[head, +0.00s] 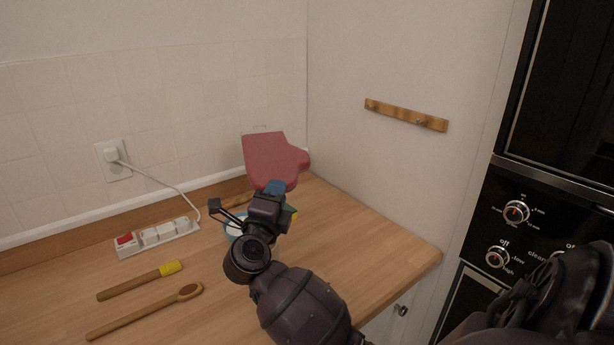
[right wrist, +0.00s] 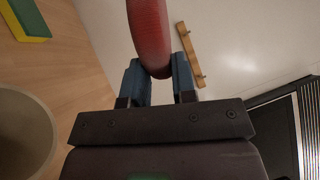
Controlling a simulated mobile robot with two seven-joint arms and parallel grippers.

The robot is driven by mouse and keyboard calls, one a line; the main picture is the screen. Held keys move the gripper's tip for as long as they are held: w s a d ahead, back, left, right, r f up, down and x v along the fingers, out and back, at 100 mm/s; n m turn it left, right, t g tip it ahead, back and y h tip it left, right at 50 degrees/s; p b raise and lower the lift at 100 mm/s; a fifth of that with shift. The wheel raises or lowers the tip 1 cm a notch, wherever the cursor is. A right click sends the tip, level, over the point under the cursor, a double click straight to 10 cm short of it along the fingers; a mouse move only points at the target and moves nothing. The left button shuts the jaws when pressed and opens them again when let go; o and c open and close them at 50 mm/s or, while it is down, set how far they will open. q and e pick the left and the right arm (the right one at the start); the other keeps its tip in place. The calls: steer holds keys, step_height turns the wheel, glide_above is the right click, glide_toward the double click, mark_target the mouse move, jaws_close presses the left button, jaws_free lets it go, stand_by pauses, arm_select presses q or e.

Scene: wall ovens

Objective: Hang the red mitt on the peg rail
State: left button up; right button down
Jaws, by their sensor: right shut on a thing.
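The red mitt (head: 270,158) is held up above the back corner of the counter, its thumb pointing right. My right gripper (head: 276,187) is shut on its lower edge. In the right wrist view the mitt (right wrist: 148,35) stands between the two blue fingertips of the gripper (right wrist: 157,78). The wooden peg rail (head: 405,115) is fixed to the side wall, to the right of the mitt and apart from it. Its small pegs show. The rail also appears beyond the fingers in the right wrist view (right wrist: 190,55). My left gripper is not in view.
On the counter (head: 360,230) are a power strip (head: 158,238), a yellow-ended wooden tool (head: 140,281), a wooden spoon (head: 145,311), and a cup (head: 232,228) partly behind my arm. A green-yellow sponge (right wrist: 25,20) lies nearby. Black ovens (head: 530,215) stand right of the rail.

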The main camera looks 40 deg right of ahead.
steer(key=s+d+r+m+g+h+b, duration=0.1)
steer(key=s+d+r+m+g+h, duration=0.1)
steer(key=m+g+h, duration=0.3)
steer(key=s+d+r+m+g, duration=0.1)
steer(key=d+r+m+g, duration=0.2)
steer(key=g, duration=0.5)
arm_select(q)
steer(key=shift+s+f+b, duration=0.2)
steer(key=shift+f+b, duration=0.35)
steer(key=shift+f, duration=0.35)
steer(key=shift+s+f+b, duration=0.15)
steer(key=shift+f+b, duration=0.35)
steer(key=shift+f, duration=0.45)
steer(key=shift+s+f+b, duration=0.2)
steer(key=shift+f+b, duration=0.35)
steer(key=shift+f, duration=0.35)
arm_select(e)
steer(key=s+d+f+m+g, duration=0.1)
steer(key=d+f, duration=0.3)
steer(key=d, duration=0.4)
steer(key=shift+s+d+m+g, duration=0.4)
steer(key=shift+s+g, duration=0.1)
steer(key=shift+s, duration=0.05)
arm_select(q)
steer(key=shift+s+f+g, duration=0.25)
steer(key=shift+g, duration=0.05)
arm_select(e)
steer(key=shift+f, duration=0.1)
